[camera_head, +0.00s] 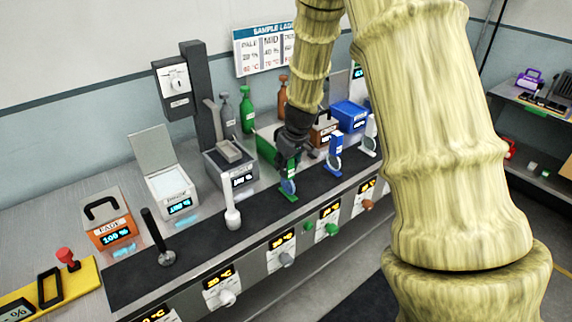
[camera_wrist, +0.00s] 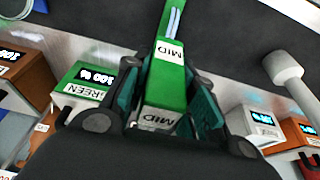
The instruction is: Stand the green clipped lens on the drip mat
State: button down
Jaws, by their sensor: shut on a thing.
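The green clipped lens (camera_head: 288,187) is a green clip with a round lens low in it and a green foot. In the wrist view the green clip (camera_wrist: 168,85) carries two MID labels and runs up the picture between my fingers. My gripper (camera_head: 290,160) is shut on the upper part of the clip and holds it roughly upright. The dark strip that looks like the drip mat (camera_head: 200,243) runs along the counter below. The green foot shows against this strip; I cannot tell whether it touches. The lens face is mostly hidden in the wrist view.
A blue clipped lens (camera_head: 335,152) and a white one (camera_head: 370,137) stand to the right. A white-headed stand (camera_head: 232,215) and a black handled tool (camera_head: 160,243) stand to the left. Boxes with displays line the back, including a grey one (camera_head: 232,165).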

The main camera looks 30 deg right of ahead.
aim_at(293, 183)
jog(key=c, duration=1.2)
grip_release()
jog(key=b+v, duration=0.1)
jog(key=v, duration=1.1)
jog(key=shift+b, duration=0.3)
